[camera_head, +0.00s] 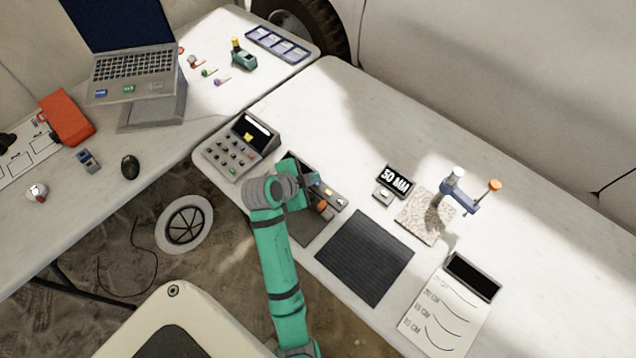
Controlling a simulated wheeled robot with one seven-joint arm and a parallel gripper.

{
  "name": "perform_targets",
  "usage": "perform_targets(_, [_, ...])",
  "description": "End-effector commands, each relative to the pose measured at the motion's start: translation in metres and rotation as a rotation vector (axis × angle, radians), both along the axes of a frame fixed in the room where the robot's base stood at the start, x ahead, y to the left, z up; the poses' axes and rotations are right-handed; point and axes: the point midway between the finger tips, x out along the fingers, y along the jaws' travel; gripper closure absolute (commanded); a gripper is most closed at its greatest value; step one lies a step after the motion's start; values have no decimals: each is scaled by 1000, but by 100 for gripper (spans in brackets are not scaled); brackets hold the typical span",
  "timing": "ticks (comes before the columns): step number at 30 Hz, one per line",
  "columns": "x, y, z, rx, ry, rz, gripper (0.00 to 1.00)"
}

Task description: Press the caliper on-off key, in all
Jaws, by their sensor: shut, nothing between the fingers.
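My teal arm reaches up from the bottom, and my gripper (313,179) is over a small dark tray-like unit on the right table. The gripper is shut and empty; its fingertips are small and partly hidden by the wrist. Just right of it are light key-like parts (334,197) and an orange part (321,208) on that unit. I cannot tell for certain which item is the caliper or its on-off key, nor whether the fingertips touch anything.
A keypad console (240,146) stands left of my gripper. A dark ribbed mat (365,257) lies to its lower right. A blue clamp-like stand with an orange knob (494,185) stands by a rough plate (425,216). A chart sheet (438,318) lies at lower right. The table's far side is clear.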

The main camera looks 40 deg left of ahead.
Motion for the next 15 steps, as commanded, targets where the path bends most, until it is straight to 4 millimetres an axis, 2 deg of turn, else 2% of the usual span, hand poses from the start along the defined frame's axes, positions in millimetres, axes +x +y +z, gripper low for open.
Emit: perform_targets(15, [4, -6, -3, 0, 1, -10, 100])
